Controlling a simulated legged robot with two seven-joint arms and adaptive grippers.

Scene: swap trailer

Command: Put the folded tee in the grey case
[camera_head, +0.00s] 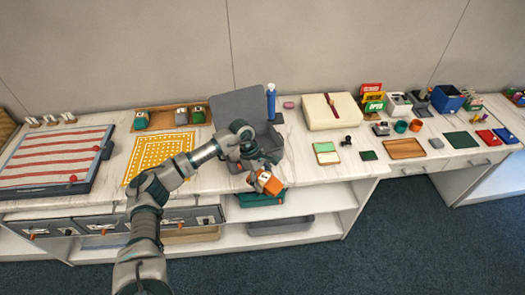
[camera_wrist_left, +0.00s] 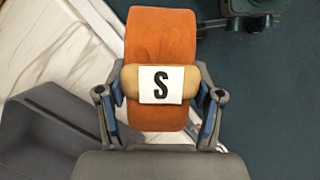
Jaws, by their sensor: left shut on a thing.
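The folded tee (camera_head: 270,184) is orange with a tan band and a white label. In the left wrist view the tee (camera_wrist_left: 160,35) has a black S on its label. My left gripper (camera_wrist_left: 160,100) is shut on it across the band. In the head view my left gripper (camera_head: 262,170) holds it at the counter's front edge. The grey case (camera_head: 240,104) stands open behind the gripper, its lid raised. My arm partly hides its inside. The case also shows at the lower left of the left wrist view (camera_wrist_left: 50,125). My right gripper is not in view.
A blue bottle (camera_head: 271,102) stands at the case's right. A cream box (camera_head: 332,111) is further right. A yellow patterned mat (camera_head: 150,152) lies left of the arm. Below the counter, a teal bin (camera_head: 258,199) and a grey bin (camera_head: 280,225) sit on shelves.

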